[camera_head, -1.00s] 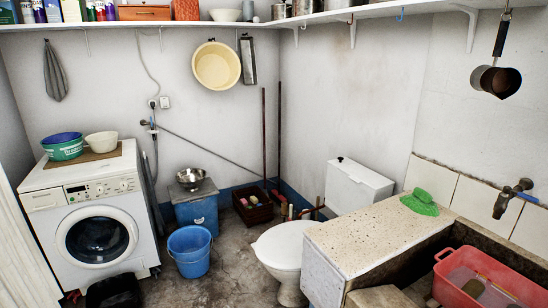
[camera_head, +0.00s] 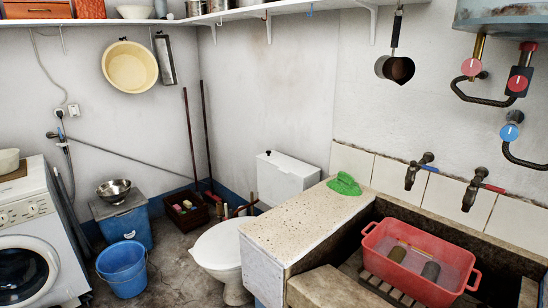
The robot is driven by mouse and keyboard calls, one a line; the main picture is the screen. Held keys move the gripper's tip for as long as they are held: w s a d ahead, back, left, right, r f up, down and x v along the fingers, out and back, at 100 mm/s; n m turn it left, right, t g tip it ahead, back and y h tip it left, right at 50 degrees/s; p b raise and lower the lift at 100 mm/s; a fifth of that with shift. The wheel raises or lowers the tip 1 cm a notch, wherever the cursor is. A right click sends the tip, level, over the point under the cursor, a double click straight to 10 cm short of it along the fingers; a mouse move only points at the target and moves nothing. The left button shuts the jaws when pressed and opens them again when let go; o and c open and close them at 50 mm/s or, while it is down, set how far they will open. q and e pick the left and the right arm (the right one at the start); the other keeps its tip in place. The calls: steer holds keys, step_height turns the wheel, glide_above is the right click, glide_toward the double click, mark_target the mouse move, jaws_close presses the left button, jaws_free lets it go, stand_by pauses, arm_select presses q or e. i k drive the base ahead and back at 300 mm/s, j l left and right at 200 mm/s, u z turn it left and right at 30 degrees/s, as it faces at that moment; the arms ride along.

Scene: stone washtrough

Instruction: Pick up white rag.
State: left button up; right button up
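I cannot make out a white rag in the head view. The stone washtrough (camera_head: 490,245) is at the lower right, with a speckled ledge (camera_head: 300,217) on its left. A red basin (camera_head: 375,262) sits in the trough on wooden slats and holds a yellowish item and a dark item, too small to name surely. Neither of my grippers shows in this view.
A washing machine (camera_head: 30,225) stands at the left. A blue bucket (camera_head: 122,268), a blue box with a metal bowl (camera_head: 114,190) on top, and a toilet (camera_head: 218,250) stand on the floor. Two taps, one (camera_head: 415,172) left of the other (camera_head: 478,188), jut over the trough.

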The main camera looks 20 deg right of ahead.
mark_target(430, 272)
steer(key=z, duration=1.75)
